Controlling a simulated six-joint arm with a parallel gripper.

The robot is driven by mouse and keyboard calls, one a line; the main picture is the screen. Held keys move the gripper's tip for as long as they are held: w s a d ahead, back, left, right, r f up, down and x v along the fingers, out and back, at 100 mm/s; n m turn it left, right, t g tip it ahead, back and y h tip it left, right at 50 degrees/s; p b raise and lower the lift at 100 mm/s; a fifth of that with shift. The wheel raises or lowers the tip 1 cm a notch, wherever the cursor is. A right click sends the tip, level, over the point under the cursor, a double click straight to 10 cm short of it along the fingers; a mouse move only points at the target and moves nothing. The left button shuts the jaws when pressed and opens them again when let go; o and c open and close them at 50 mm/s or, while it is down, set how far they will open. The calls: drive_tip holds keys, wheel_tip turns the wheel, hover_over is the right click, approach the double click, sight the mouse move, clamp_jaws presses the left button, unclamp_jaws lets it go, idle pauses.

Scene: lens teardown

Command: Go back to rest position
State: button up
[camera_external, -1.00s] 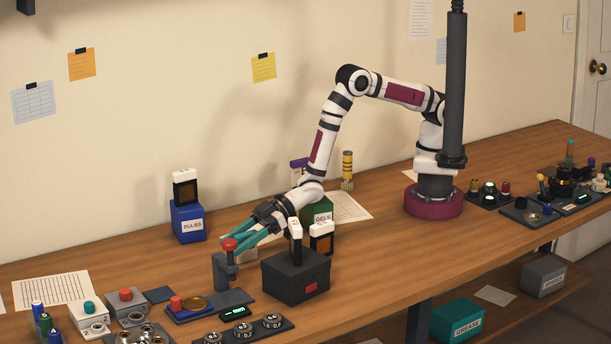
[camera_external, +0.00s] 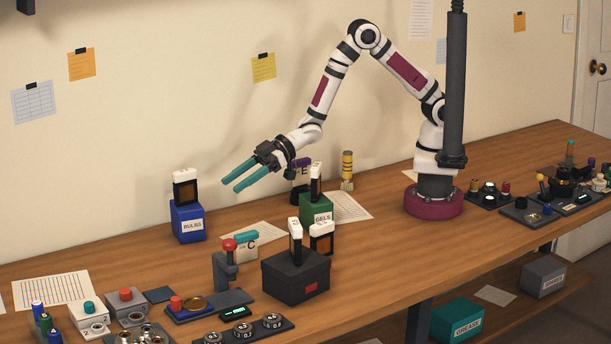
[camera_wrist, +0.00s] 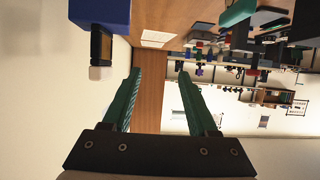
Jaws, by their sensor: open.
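My gripper (camera_external: 230,180) has two long teal fingers, held apart with nothing between them. It is in the air above the bench, pointing left, higher than the blue BULBS box (camera_external: 188,224) and to the right of it. My arm bends up from its maroon base on the bench. In the wrist view my gripper (camera_wrist: 160,85) shows as two teal fingers spread wide, with an empty gap between. The wrist view looks tilted, with the blue box (camera_wrist: 100,12) at the upper left.
Below my gripper stand a red-topped lever device (camera_external: 226,268), a dark box (camera_external: 296,278) with white-topped pieces, and the green GELS box (camera_external: 318,210). Dials and buttons line the front edge. A dark post (camera_external: 455,90) stands beside my arm. The air around the fingers is clear.

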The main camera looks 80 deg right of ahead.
drive_tip(key=s+d+r+m+g+h, duration=0.1)
drive_tip(key=s+d+r+m+h, duration=0.2)
drive_tip(key=d, duration=0.6)
drive_tip(key=s+d+r+m+h, duration=0.1)
drive_tip(key=d+r+m+h, duration=0.2)
drive_tip(key=d, duration=0.6)
drive_tip(key=s+d+m+g+h, duration=0.4)
drive_tip(key=s+d, duration=0.5)
drive_tip(key=s, duration=0.6)
drive_tip(key=s+r+m+g+y, duration=0.1)
drive_tip(key=s+m+g, duration=0.3)
drive_tip(key=s, duration=0.9)
drive_tip(key=shift+s+r+y, duration=0.15)
drive_tip(key=shift+r+y, duration=0.25)
drive_tip(key=shift+y, duration=0.1)
